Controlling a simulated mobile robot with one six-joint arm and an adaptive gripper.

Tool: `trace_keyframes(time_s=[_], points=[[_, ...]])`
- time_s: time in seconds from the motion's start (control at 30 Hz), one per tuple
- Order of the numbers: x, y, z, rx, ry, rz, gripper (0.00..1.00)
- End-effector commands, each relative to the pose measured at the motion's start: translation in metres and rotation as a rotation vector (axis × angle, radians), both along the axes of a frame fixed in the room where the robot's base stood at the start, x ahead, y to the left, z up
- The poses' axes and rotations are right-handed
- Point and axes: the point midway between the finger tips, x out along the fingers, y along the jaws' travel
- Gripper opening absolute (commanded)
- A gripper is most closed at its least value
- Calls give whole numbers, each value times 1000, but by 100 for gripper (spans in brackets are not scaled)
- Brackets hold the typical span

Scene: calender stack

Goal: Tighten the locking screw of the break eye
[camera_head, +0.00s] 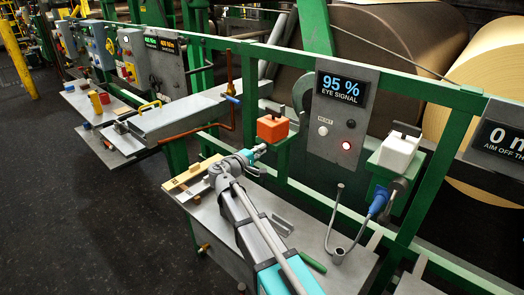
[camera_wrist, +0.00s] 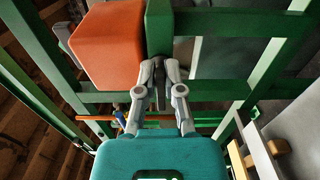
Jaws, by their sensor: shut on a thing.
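The break eye is an orange box (camera_head: 272,127) on a green bracket at the rail. In the wrist view the orange box (camera_wrist: 106,45) fills the upper left, beside the green bracket (camera_wrist: 160,28). My gripper (camera_head: 259,150) reaches up to the bracket just below the orange box. In the wrist view my gripper (camera_wrist: 159,66) has its fingertips close together at the bracket's lower end. It is shut on the locking screw, which the fingers mostly hide. A panel display (camera_head: 342,90) reads "95 % EYE SIGNAL".
A white box (camera_head: 398,152) with a blue connector (camera_head: 378,202) sits on another bracket to the right. A red lamp (camera_head: 346,146) glows on the panel. Below my arm is a grey table (camera_head: 335,262) with loose tools. Green rails and large rolls (camera_head: 400,45) stand behind.

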Motion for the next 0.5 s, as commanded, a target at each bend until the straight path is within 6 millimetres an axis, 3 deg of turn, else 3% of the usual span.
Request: trace_keyframes(time_s=[0.5], points=[[-2,-1,-6,329,-250,-5,0]])
